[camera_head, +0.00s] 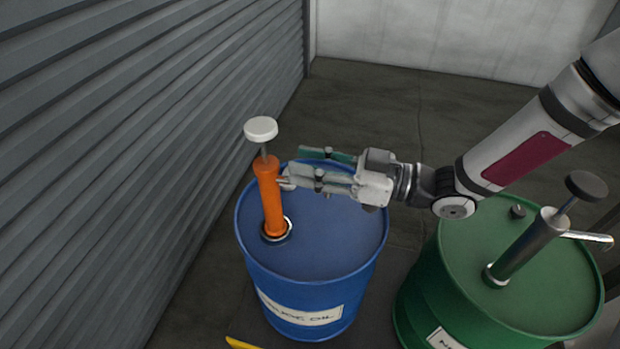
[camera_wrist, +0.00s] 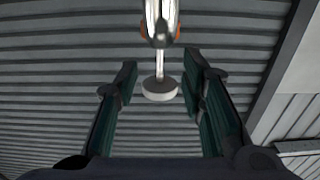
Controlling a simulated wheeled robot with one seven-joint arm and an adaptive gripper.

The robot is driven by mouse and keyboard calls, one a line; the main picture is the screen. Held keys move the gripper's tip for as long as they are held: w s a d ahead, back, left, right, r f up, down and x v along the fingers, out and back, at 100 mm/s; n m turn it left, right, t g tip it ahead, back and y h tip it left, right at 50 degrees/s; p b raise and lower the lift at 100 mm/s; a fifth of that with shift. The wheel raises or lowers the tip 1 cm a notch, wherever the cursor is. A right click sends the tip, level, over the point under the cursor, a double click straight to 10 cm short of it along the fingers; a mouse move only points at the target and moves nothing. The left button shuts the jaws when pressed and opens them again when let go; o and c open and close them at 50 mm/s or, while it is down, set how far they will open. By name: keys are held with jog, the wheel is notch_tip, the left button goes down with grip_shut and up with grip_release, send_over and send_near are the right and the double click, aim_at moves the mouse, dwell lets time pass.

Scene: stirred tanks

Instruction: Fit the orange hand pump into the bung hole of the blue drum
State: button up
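The orange hand pump (camera_head: 269,197) stands on the blue drum (camera_head: 335,240), its lower end inside the pale ring of the bung hole (camera_head: 289,226). It looks close to upright; how deep it sits is hidden. Its white knob (camera_head: 261,129) is on top, and its metal spout points toward my gripper. My gripper (camera_head: 293,168) is open and empty, level above the drum lid, just right of the pump. In the wrist view my fingers (camera_wrist: 160,68) are spread, with the pump's spout (camera_wrist: 160,25) and white knob (camera_wrist: 160,90) beyond them, inverted.
A green drum (camera_head: 540,275) stands at the right with a dark-topped grey and green pump (camera_head: 530,245) in it, under my arm. A corrugated wall (camera_head: 130,130) is close on the left. Floor behind the drums is clear. Something yellow (camera_head: 243,343) lies at the bottom edge.

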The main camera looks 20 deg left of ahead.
jog(key=shift+r, duration=2.2)
jog(key=shift+s, duration=0.1)
